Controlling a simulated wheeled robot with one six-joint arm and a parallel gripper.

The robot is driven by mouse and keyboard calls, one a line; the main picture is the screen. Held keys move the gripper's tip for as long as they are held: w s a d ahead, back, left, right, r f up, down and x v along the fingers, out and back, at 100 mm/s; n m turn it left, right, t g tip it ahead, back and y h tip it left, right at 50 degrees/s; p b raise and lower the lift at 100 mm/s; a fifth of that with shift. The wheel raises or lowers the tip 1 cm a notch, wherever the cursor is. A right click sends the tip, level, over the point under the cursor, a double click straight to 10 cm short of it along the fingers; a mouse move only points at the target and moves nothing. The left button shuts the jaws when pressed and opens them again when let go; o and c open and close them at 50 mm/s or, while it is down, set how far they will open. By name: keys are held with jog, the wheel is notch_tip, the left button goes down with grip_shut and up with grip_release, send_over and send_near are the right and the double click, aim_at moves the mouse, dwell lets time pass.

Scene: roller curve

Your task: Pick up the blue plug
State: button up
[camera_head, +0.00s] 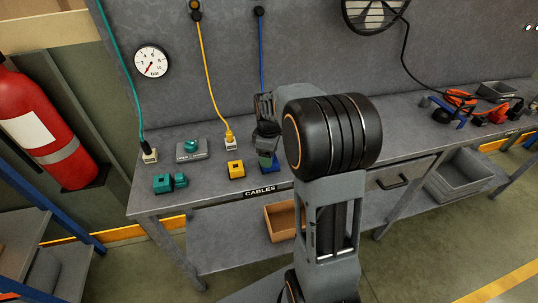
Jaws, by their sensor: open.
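A blue cable (261,55) hangs from a black mount on the back wall and runs down behind my gripper (267,150). The blue plug at its lower end is not clearly visible; my gripper and arm cover that spot. A blue block (270,169) shows on the bench just below my gripper, partly covered by it. My gripper points down above the bench with its jaws open. I cannot tell whether the plug lies between the jaws.
A yellow plug (230,141) and yellow block (236,170) stand left of my gripper. Farther left are a teal cable's plug (149,154), teal blocks (163,183) and a grey box (192,151). Orange tools (461,98) lie right. A fire extinguisher (42,125) stands left.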

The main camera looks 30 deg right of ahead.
jog(key=c, duration=1)
jog(key=shift+r, duration=0.1)
jog(key=shift+r, duration=0.6)
jog(key=s+a+r+b, duration=0.1)
jog(key=s+a+r, duration=0.6)
jog(key=s+r, duration=0.3)
jog(key=shift+s+a+r, duration=0.25)
jog(key=shift+s+r, duration=0.15)
jog(key=shift+r, duration=0.1)
